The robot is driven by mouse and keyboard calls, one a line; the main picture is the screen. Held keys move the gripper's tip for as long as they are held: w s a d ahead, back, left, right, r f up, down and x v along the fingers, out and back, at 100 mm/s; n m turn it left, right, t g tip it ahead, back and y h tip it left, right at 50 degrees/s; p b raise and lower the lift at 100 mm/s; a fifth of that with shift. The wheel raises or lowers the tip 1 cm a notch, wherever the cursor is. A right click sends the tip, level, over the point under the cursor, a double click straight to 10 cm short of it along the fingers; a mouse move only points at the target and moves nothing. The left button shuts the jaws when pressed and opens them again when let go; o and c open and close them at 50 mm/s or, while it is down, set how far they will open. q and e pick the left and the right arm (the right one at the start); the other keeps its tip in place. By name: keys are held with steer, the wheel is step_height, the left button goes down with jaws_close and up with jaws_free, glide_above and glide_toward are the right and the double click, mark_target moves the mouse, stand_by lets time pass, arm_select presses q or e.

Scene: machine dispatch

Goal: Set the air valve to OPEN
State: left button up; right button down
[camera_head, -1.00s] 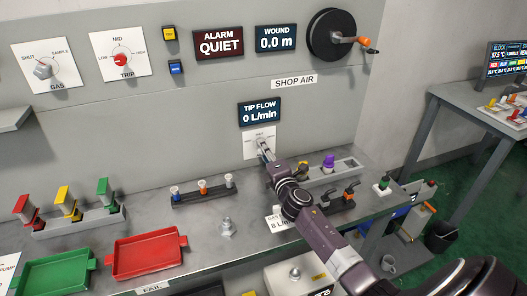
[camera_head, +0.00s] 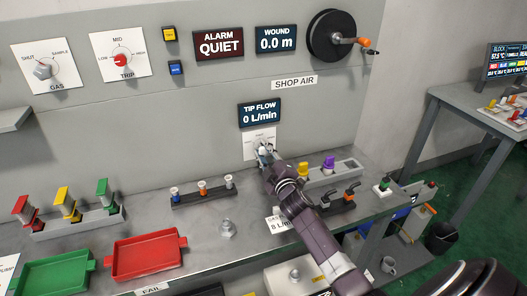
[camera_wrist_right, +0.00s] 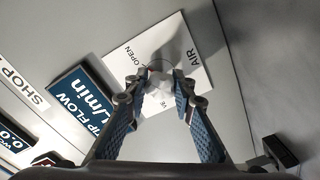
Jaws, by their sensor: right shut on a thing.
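The air valve's white plate (camera_head: 250,146) is on the grey wall panel under the TIP FLOW display (camera_head: 260,112), which reads 0 L/min. In the right wrist view the plate (camera_wrist_right: 189,50) shows the words OPEN and AIR, with other lettering partly hidden. My right gripper (camera_head: 264,150) is at the plate. In the right wrist view its fingers (camera_wrist_right: 160,92) are shut on the pale valve knob (camera_wrist_right: 157,101), one on each side. The fingers cover part of the knob, and I cannot tell where its pointer stands. My left gripper is not in view.
A SHOP AIR label (camera_head: 294,82) and a hose reel (camera_head: 332,36) are above. On the bench below are a rack of small valves (camera_head: 203,192), a purple-topped piece (camera_head: 328,162) and black levers with orange parts (camera_head: 340,198). A red tray (camera_head: 146,258) lies at front left.

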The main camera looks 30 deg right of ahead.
steer(key=shift+f+m, duration=0.2)
steer(key=shift+m, duration=0.1)
steer(key=c, duration=1.6)
jaws_free()
steer(key=shift+s, duration=0.1)
steer(key=shift+r, duration=0.1)
steer(key=v, duration=1.2)
